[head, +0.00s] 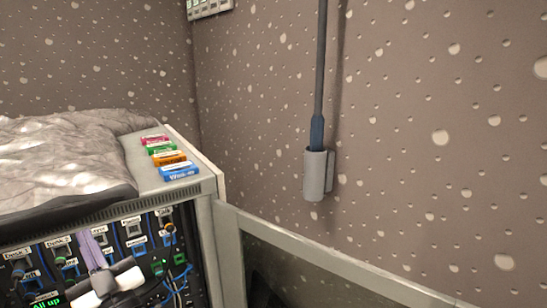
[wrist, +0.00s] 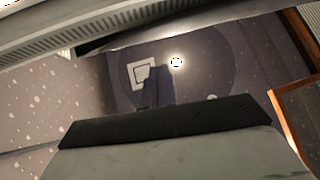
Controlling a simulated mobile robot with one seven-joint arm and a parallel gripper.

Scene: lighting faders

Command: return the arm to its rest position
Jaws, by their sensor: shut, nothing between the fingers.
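My gripper (head: 88,238) is at the lower left in the head view, in front of the rack's front panel. Its pale purple fingers are together and point up, with the black and white wrist below them. In the wrist view the fingers (wrist: 157,72) show as one dark shape above a black bar, shut with nothing between them. Behind them is the ceiling with a round light (wrist: 176,62) and a square white fitting (wrist: 143,73). The rest of my arm is mostly out of the head view.
The rack's panel (head: 205,268) has labelled knobs, coloured plugs and cables close around my gripper. Several coloured labelled blocks (head: 165,157) and a grey cloth (head: 60,160) lie on top. A framed door (head: 300,245) stands open rightward. A grey wall holder (head: 316,180) holds a dark rod.

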